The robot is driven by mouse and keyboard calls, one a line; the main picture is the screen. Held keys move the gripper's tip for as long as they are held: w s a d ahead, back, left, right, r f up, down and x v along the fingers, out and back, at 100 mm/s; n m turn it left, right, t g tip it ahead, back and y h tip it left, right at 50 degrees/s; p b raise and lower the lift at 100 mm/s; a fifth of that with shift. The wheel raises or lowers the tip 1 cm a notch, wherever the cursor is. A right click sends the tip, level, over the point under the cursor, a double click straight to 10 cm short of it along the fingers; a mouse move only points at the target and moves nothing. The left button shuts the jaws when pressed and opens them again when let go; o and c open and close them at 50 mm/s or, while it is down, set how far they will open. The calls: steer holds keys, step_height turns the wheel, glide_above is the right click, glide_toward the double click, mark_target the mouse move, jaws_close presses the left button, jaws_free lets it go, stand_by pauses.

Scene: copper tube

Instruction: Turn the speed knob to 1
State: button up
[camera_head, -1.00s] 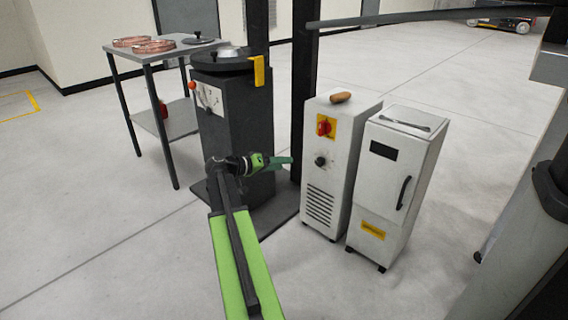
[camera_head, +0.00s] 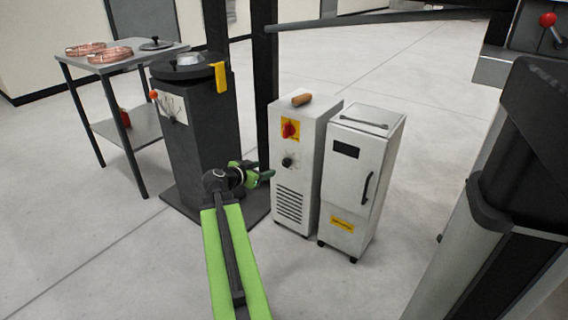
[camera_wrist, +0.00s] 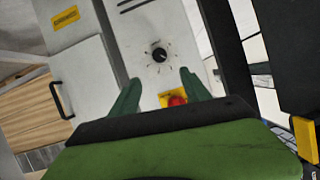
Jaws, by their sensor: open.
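The speed knob is a small black knob (camera_head: 287,161) on the front of a white cabinet (camera_head: 292,208), below a red switch on a yellow plate. In the wrist view the knob (camera_wrist: 159,54) sits inside a ring of dial marks, ahead of and between my fingertips. Its pointer reading is too small to tell. My gripper (camera_head: 268,176) is at the cabinet's front, a little left of and below the knob in the head view. Its two green fingers (camera_wrist: 157,82) are spread and empty, apart from the knob.
The red switch (camera_head: 290,129) lies close to the knob. A second white cabinet (camera_head: 345,190) with a black handle stands to the right. A dark pedestal (camera_head: 205,150) stands left of my gripper. A table (camera_head: 172,53) holds copper coils. The front floor is clear.

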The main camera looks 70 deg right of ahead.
mark_target(285, 163)
steer(key=b+x, duration=0.5)
steer(key=x, duration=1.1)
steer(key=shift+f+b, duration=0.1)
steer(key=shift+b, duration=0.2)
steer(key=shift+c, duration=0.2)
jaws_close()
